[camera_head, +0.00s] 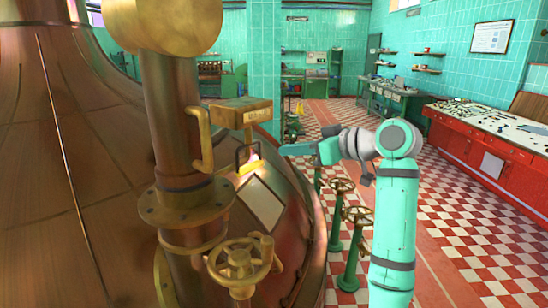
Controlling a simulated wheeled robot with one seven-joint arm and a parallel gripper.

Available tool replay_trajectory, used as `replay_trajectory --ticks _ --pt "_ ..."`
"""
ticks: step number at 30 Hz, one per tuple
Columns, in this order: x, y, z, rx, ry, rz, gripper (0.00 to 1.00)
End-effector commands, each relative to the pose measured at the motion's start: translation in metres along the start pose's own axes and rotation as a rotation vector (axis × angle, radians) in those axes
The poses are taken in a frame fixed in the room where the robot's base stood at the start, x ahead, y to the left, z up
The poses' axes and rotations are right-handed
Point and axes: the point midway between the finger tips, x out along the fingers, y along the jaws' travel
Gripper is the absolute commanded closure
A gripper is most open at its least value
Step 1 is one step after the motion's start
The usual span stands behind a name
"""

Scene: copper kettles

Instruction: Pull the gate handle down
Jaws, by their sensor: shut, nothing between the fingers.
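A brass box with a small label (240,112) sits beside the thick vertical pipe, on the side of the copper kettle. A bent brass handle (203,140) hangs at its left end, against the pipe. A small dark bar handle (240,158) shows below the box, over a bright opening. I cannot tell for sure which of these is the gate handle. My gripper (284,150) reaches in from the right and points left. It is shut and empty, a little right of the dark bar handle and apart from the brass handle.
The copper kettle (70,180) fills the left. The vertical pipe (172,110) with its flange stands in front of it. A red counter (475,150) is far right; checkered floor lies between.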

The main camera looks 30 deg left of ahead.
Motion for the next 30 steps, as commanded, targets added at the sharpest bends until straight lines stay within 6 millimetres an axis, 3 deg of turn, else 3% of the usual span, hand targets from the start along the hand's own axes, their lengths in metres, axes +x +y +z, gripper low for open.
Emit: replay_trajectory --ticks 16,18,24,30 --pt "0.092 0.002 0.001 0.002 -0.001 0.003 1.0" --pt "0.1 0.002 0.01 0.003 -0.001 0.004 1.0" --pt "0.118 0.0 0.024 0.001 0.0 -0.001 1.0" --pt "0.123 -0.001 0.028 0.0 0.0 -0.002 1.0"
